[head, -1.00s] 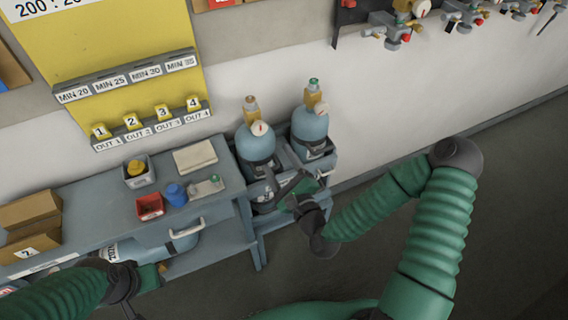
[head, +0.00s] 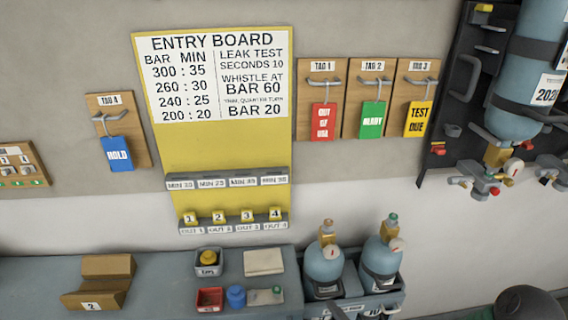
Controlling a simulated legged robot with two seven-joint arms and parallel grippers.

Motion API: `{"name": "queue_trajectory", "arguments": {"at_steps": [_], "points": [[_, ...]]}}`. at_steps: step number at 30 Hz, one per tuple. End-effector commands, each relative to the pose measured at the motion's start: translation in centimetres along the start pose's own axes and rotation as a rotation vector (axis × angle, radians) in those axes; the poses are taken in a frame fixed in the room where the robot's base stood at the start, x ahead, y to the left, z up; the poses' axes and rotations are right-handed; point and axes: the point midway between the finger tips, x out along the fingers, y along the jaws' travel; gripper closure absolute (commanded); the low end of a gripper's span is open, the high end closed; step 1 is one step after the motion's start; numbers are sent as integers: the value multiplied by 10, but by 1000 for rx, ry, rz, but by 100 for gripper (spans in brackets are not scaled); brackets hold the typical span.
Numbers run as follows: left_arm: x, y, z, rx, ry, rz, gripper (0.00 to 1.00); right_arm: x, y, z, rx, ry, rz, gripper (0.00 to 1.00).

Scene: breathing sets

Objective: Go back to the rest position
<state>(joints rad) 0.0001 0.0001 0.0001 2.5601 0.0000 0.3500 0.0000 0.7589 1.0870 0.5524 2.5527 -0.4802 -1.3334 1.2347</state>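Neither of my grippers shows in the head view now. A dark rounded joint of my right arm (head: 526,302) and a bit of green sleeve show at the bottom right corner. My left arm is out of view. What either gripper holds is hidden.
A grey bench (head: 150,285) runs along the wall with a brown holder (head: 98,285), a red tray (head: 210,299), a blue cup (head: 236,296) and a pad (head: 264,262). Two blue cylinders (head: 323,264) stand in a rack at its right. The yellow entry board (head: 215,145) hangs above.

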Motion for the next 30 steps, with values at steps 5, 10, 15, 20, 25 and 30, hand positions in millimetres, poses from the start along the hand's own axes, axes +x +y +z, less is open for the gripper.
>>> {"name": "queue_trajectory", "arguments": {"at_steps": [5,10,15,20,25,30], "points": [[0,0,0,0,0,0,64,-25,44,-22,-818,-95,526,34],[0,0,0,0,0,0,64,-86,15,-36,-1295,-230,893,34],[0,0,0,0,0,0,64,-136,-8,-12,-1457,-419,1034,34],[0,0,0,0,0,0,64,-150,-10,-4,-1480,-486,1058,34],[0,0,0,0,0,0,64,-150,-10,-4,-1480,-485,1060,34],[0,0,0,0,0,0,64,-150,-10,-4,-1480,-484,1059,34]]}}
